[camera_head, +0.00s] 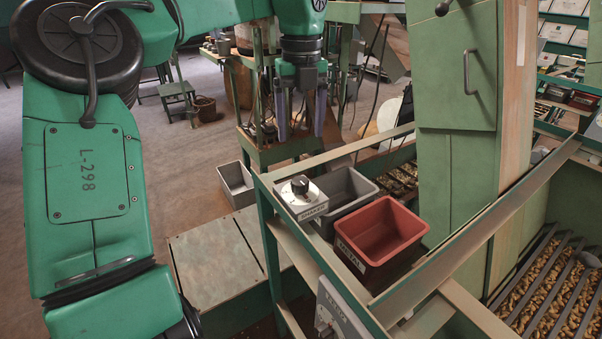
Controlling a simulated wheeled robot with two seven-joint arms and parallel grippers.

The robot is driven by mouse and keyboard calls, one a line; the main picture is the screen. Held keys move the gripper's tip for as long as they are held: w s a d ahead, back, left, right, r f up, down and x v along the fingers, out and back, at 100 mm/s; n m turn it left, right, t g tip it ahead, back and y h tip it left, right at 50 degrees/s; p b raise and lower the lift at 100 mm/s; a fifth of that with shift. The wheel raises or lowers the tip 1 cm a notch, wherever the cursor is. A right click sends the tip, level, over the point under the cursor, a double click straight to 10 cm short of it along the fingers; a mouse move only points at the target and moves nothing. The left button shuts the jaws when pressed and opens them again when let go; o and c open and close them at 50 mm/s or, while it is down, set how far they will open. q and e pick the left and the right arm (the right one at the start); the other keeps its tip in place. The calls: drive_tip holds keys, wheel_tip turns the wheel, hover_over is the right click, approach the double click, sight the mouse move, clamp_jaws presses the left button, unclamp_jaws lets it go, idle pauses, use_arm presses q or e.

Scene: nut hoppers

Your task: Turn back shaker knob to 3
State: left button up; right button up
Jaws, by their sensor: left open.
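The box is on the green frame's corner, beside the bins. My right gripper is out of view.
A grey bin (344,183) and a red bin (393,226) stand right of the knob box. A grey control box (343,312) is on the frame lower down. A tall green cabinet (455,90) rises at right. Slatted nut trays (555,280) lie at lower right.

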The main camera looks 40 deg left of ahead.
sight(300, 180)
use_arm(q)
wheel_tip(300, 180, down, 12)
drive_tip(key=p, duration=0.3)
drive_tip(key=shift+a, duration=0.15)
drive_tip(key=shift+a+f, duration=0.1)
drive_tip(key=shift+f, duration=0.35)
clamp_jaws()
drive_tip(key=shift+w, duration=0.1)
